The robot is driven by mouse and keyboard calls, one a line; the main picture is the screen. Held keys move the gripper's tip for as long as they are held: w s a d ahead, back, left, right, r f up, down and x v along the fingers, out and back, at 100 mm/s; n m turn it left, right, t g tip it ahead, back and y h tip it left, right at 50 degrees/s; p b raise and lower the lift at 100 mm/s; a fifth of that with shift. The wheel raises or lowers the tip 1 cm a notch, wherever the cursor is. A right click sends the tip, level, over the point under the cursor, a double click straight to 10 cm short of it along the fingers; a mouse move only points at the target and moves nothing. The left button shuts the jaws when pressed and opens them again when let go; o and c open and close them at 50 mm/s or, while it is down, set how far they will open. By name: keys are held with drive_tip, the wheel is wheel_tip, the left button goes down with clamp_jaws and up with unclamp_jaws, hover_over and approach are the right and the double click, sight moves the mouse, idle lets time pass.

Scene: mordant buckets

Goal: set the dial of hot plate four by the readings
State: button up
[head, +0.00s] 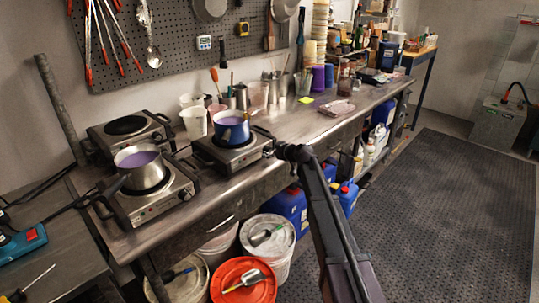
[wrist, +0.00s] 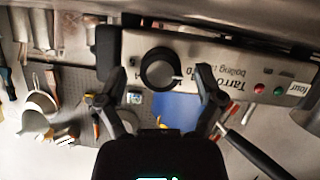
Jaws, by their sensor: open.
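A hot plate (head: 222,158) stands near the middle of the bench, with a blue pot (head: 231,128) of purple liquid on it. In the wrist view its front panel (wrist: 225,75) appears upside down, with a small tag reading "four" (wrist: 300,89), a red light (wrist: 258,88) and a green light (wrist: 278,91). The black round dial (wrist: 158,68) carries a pale mark on its right side in the picture. My gripper (wrist: 161,80) is open, one finger on each side of the dial; contact cannot be told. In the head view my gripper (head: 281,151) is at the plate's right side.
Two more hot plates (head: 165,200) (head: 128,134) stand to the left, the nearer with a steel pot (head: 137,163) of purple liquid. Buckets (head: 267,238) stand below the bench; the right floor mat is clear.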

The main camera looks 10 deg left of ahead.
drive_tip(key=shift+w+a+f, duration=0.1)
drive_tip(key=shift+w+a, duration=0.05)
drive_tip(key=shift+a, duration=0.05)
drive_tip(key=c, duration=1.1)
drive_tip(key=shift+c, duration=0.2)
